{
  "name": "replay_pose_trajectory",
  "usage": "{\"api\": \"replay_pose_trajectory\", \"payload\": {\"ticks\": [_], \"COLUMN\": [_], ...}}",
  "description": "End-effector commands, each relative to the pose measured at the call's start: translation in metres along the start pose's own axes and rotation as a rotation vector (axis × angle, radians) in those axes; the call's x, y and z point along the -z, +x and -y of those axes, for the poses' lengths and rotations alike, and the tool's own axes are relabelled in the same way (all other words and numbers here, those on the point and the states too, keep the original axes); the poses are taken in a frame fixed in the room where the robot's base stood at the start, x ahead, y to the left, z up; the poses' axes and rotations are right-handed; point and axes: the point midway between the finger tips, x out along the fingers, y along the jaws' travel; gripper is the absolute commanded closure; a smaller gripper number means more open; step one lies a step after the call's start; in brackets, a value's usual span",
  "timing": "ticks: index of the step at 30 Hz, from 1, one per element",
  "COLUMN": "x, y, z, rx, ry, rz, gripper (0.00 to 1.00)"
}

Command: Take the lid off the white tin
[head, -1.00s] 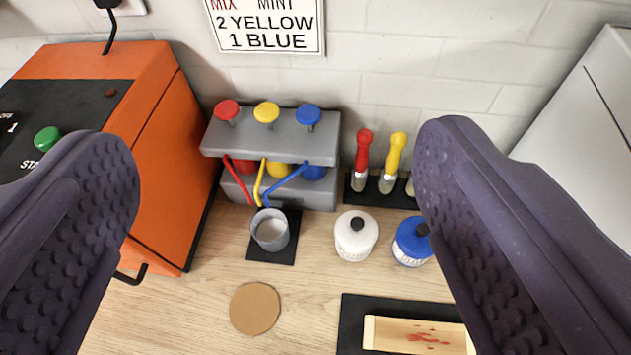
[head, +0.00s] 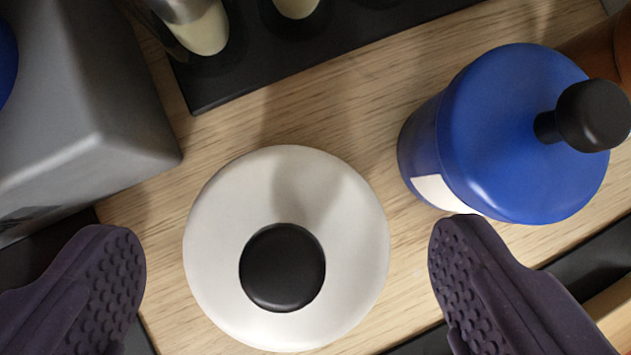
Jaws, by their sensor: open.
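The white tin's lid (head: 335,205) shows from nearly straight above, with a round black knob (head: 282,267) on it. The lid sits on the tin and hides the tin's body. My gripper (head: 287,275) is open and empty. One finger is left of the white tin and the other is right of it, with the knob between them in the picture. Neither finger appears to touch the lid or the knob. How far the fingertips are above the tin, I cannot tell.
A blue tin (head: 510,130) with a black knob stands close at the right, near the right finger. A grey dispenser (head: 80,110) is at the upper left. A dark rack (head: 330,52) holding tools runs along the back. Bare wooden bench shows between them.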

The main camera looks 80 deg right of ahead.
Motion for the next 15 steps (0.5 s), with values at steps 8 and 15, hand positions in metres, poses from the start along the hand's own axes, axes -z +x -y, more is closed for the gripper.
{"api": "replay_pose_trajectory", "payload": {"ticks": [8,15], "x": [0.0004,0.0004], "y": [0.0189,0.0183], "z": [0.0011,0.0012], "rx": [0.002,0.002], "ry": [0.000,0.000], "rz": [-0.001,0.000], "gripper": [0.06,0.36]}}
